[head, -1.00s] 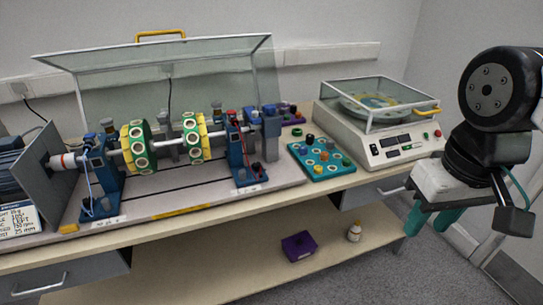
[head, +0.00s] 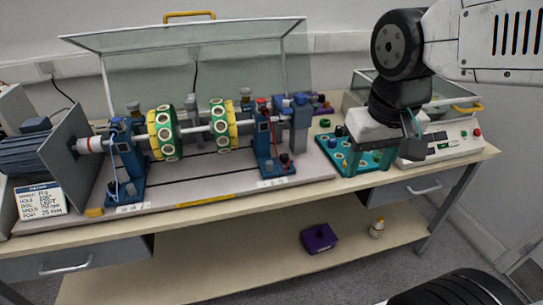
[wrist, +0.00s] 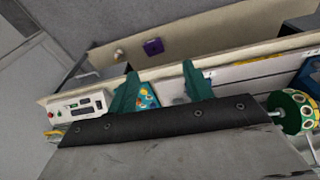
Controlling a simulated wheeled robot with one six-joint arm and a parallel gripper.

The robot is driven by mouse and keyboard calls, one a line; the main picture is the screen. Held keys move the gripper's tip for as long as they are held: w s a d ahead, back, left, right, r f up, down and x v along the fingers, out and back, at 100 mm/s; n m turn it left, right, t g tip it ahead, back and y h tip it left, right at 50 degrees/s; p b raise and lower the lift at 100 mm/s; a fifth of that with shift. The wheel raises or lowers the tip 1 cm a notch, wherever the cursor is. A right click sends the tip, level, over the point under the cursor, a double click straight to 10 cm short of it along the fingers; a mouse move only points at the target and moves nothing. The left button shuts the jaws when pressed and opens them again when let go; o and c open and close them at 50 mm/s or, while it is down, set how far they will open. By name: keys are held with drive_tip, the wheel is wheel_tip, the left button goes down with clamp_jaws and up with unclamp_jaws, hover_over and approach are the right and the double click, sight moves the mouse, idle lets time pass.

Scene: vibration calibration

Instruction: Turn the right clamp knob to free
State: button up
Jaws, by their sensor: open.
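The right blue bearing pedestal (head: 266,140) stands at the right end of the rotor shaft. A dark knob with some red (head: 284,158) sits on its foot, and a red-topped part is at its upper end. I cannot tell from the picture which is the clamp knob, or its setting. My gripper (head: 370,163) is open and empty, its teal fingers pointing down in front of the teal tray, right of the pedestal and apart from it. The open fingers also show in the wrist view (wrist: 160,88); the right pedestal is not clearly seen there.
The teal tray (head: 337,161) of small parts is partly hidden by my gripper. A balance with a glass cover (head: 440,146) stands at right. The rotor with green-yellow discs (head: 162,133) and left pedestal (head: 128,165) are at left. The raised clear guard (head: 190,32) stands behind.

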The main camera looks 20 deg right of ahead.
drive_tip(key=w+a+f+m+t, duration=0.1)
drive_tip(key=w+f, duration=0.2)
drive_tip(key=w, duration=0.6)
drive_tip(key=w+f+m, duration=0.1)
drive_tip(key=w+f, duration=0.1)
drive_tip(key=w, duration=0.7)
drive_tip(key=t, duration=0.1)
approach(284, 156)
drive_tip(key=shift+h, duration=0.3)
drive_tip(key=x, duration=0.8)
drive_tip(key=shift+s+a+f, duration=0.1)
drive_tip(key=shift+a+f, duration=0.05)
drive_tip(key=shift+a, duration=0.1)
drive_tip(key=c, duration=1)
